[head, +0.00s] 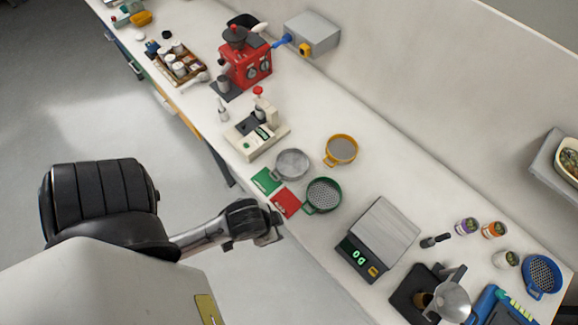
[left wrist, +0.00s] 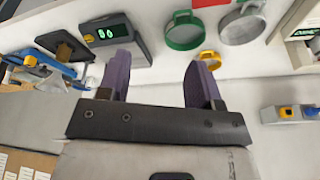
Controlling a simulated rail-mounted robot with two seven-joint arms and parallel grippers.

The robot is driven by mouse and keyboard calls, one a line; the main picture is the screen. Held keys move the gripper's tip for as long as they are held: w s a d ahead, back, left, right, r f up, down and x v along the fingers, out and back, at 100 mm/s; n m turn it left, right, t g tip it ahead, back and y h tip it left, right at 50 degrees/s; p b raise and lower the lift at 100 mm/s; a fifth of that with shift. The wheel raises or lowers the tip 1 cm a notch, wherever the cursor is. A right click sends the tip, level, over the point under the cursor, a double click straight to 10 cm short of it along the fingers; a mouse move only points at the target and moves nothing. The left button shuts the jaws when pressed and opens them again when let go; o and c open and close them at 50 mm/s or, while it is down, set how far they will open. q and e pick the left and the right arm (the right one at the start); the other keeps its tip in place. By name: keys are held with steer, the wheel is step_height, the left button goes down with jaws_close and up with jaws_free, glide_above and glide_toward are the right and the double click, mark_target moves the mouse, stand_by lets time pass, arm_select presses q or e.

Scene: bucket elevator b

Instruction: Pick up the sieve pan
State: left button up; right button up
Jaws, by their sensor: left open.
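Several round sieve-like pans with side handles are on the white counter; I cannot tell for certain which is the sieve pan. A grey pan (head: 291,164) lies beside a yellow-rimmed one (head: 341,150) and a green one (head: 323,195). A blue one (head: 541,275) sits at the far right. My left gripper (head: 268,228) is near the counter's front edge, below and left of the green pan, apart from it. In the left wrist view its fingers (left wrist: 158,65) are open and empty; the green (left wrist: 183,30), grey (left wrist: 242,24) and yellow (left wrist: 209,60) pans show beyond them.
Green (head: 265,181) and red (head: 286,203) cards lie by the pans. A digital scale (head: 379,239) stands to their right, with jars (head: 467,226) beyond it. A cream device (head: 256,132) and red grinder (head: 246,62) stand further left. A wall runs behind the counter.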

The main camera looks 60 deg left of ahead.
stand_by(0.4)
arm_select(q)
steer(key=shift+d, duration=0.15)
steer(key=c, duration=0.4)
